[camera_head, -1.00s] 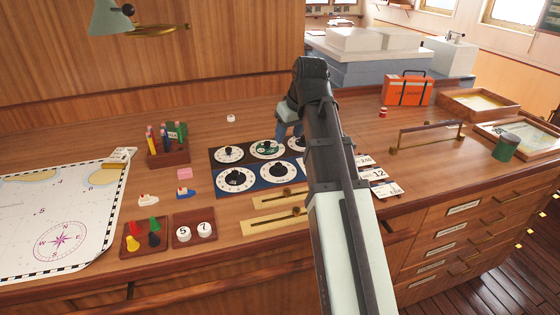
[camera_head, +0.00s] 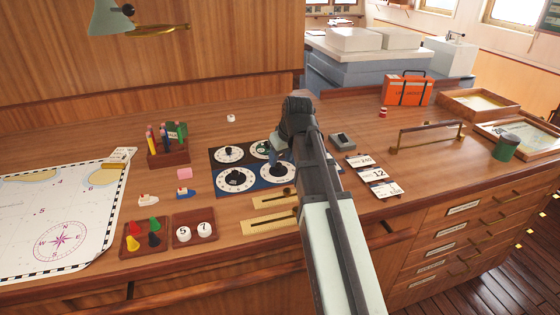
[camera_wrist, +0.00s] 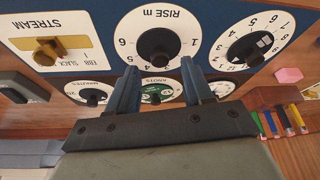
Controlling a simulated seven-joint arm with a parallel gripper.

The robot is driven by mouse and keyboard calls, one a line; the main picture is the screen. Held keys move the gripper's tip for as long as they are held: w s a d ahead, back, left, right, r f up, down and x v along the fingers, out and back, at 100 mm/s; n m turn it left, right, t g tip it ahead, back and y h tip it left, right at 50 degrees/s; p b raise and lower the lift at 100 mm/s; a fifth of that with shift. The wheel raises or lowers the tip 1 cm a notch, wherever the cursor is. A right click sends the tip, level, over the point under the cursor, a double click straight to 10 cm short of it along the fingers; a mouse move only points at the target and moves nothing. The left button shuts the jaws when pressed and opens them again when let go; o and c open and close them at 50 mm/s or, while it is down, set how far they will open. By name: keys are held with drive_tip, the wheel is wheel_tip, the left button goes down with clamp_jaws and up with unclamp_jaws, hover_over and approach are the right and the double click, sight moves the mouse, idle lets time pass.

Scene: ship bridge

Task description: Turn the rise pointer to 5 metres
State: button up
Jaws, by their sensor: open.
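The rise dial (camera_wrist: 178,22) is a white disc marked "RISE m" with numbers around a round dark knob (camera_wrist: 157,42). It is at top centre in the wrist view. In the head view the rise dial (camera_head: 285,174) is on the blue panel's front row, partly covered by my gripper. I cannot make out which number the pointer marks. My gripper (camera_wrist: 159,70) is open, its two blue fingers apart with nothing between them. The fingertips show just below the knob in the wrist view; I see no contact. In the head view my gripper (camera_head: 277,160) hangs over the panel.
An hour-style dial (camera_wrist: 257,40) and the STREAM slider (camera_wrist: 47,50) flank the rise dial. A knots dial (camera_wrist: 156,91) shows between my fingers. A pen holder (camera_head: 168,157), a chart (camera_head: 60,220) and a pawn tray (camera_head: 145,235) lie left. Number cards (camera_head: 378,175) lie right.

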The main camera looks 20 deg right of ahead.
sight(278, 167)
drive_tip(key=shift+x, duration=1.15)
clamp_jaws()
